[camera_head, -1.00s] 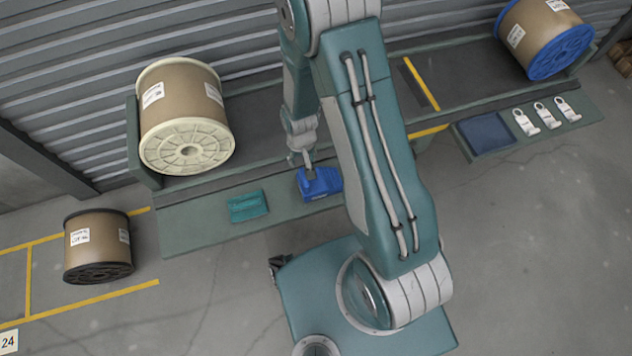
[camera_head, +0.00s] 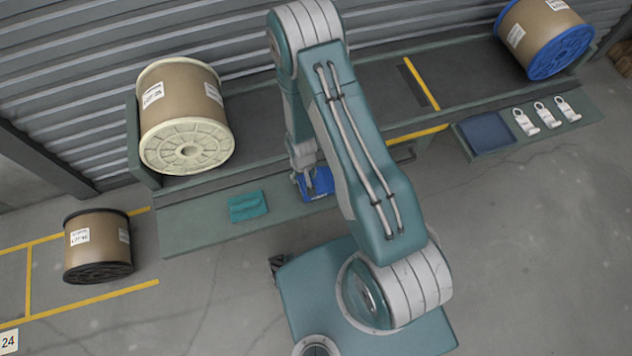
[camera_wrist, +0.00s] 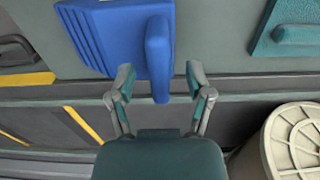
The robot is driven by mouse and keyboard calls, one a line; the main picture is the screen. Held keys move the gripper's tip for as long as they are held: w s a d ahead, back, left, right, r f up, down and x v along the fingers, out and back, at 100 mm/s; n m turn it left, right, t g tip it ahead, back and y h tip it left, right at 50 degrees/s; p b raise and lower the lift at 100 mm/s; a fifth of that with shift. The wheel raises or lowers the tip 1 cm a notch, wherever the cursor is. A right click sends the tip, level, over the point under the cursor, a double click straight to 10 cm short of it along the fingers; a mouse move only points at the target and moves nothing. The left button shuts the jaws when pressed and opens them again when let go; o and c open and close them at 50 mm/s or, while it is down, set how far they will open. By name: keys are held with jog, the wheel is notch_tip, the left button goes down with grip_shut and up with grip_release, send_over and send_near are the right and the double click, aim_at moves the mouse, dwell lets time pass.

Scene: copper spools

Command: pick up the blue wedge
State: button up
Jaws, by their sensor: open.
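The blue wedge (camera_head: 321,181) lies on the green-grey front ledge of the rack in the head view, partly hidden by my arm. In the wrist view the blue wedge (camera_wrist: 120,35) has a ribbed slope at its left and a raised upright handle at its right. My gripper (camera_wrist: 160,80) is open there, with one finger on each side of the handle's near end.
A teal block (camera_head: 248,206) lies on the ledge left of the wedge. A cream-flanged spool (camera_head: 185,115) stands behind it on the rack. A blue-flanged spool (camera_head: 545,38) is at the far right. A dark-flanged spool (camera_head: 98,246) stands on the floor at left.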

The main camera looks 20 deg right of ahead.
jog(key=shift+f, duration=0.65)
grip_shut()
jog(key=shift+r, duration=0.1)
